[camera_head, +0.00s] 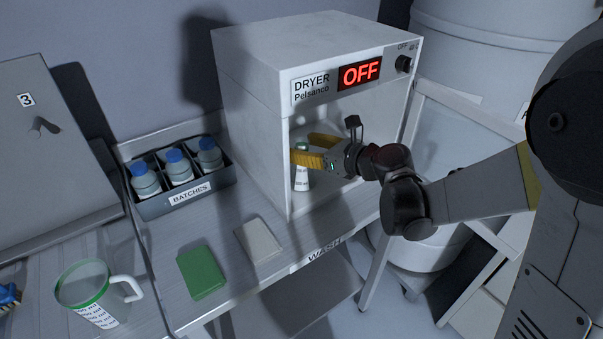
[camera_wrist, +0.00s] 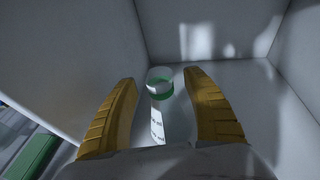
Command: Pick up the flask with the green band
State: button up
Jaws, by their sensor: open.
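The flask with the green band (camera_head: 302,178) stands upright inside the open dryer, near its left wall. In the wrist view the flask (camera_wrist: 160,84) shows its pale round top, the green band and a white label, between the two yellow fingers. My gripper (camera_head: 310,150) reaches into the dryer opening from the right. Its yellow fingers are spread to either side of the flask in the wrist view (camera_wrist: 163,85), with gaps on both sides. In the head view the near finger hides part of the flask.
The dryer (camera_head: 255,105) encloses my gripper with walls and a top; its display reads OFF. A batches rack (camera_head: 185,200) with blue-capped bottles stands left of it. A green block (camera_head: 201,272), a pale block (camera_head: 259,240) and a green-rimmed jug (camera_head: 93,294) lie in front or left.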

jog(key=shift+w+a, duration=0.15)
jog(key=shift+c, duration=0.8)
grip_shut()
